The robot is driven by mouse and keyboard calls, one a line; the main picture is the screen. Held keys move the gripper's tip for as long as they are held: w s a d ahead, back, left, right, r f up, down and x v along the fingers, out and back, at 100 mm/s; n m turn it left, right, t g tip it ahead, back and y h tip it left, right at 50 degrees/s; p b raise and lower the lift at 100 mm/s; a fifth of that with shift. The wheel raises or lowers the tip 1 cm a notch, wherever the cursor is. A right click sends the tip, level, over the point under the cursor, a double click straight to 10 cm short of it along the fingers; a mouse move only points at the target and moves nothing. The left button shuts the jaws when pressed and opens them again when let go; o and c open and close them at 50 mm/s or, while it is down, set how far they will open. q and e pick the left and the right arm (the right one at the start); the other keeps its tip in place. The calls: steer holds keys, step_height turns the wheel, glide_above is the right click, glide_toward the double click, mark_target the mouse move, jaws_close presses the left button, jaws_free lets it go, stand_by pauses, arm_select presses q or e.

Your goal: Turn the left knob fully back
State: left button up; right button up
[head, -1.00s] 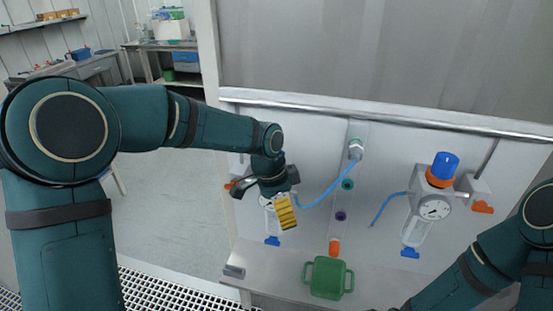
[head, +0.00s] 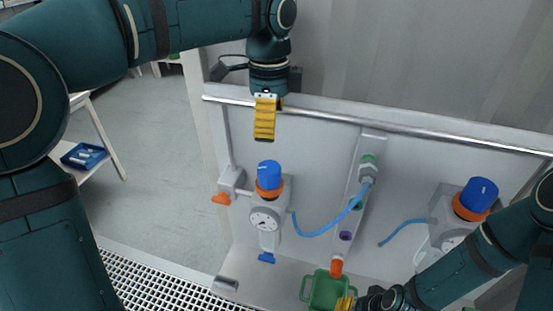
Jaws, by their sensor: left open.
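The left knob (head: 269,174) is a blue cap on an orange collar, on top of the left regulator with a round gauge (head: 264,219). My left gripper (head: 265,138) points down just above the left knob, apart from it in the picture. Its yellow finger pads show, and it is open and empty. My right gripper (head: 345,303) is low at the bottom edge, beside the green container; only a yellow part of it shows, so its jaws cannot be judged.
A right regulator with a blue knob (head: 479,194) stands at the right, partly behind my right arm. A metal rail (head: 340,119) crosses the panel. A blue hose (head: 325,228) hangs in the middle. A green container (head: 322,291) sits on the ledge. An orange lever (head: 221,198) juts out left.

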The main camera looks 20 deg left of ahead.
mark_target(270, 167)
arm_select(q)
steer(key=f, duration=0.4)
steer(key=f+b, duration=0.1)
steer(key=f, duration=0.8)
steer(key=shift+s+f, duration=0.25)
steer(key=shift+f, duration=0.1)
steer(key=shift+c, duration=0.4)
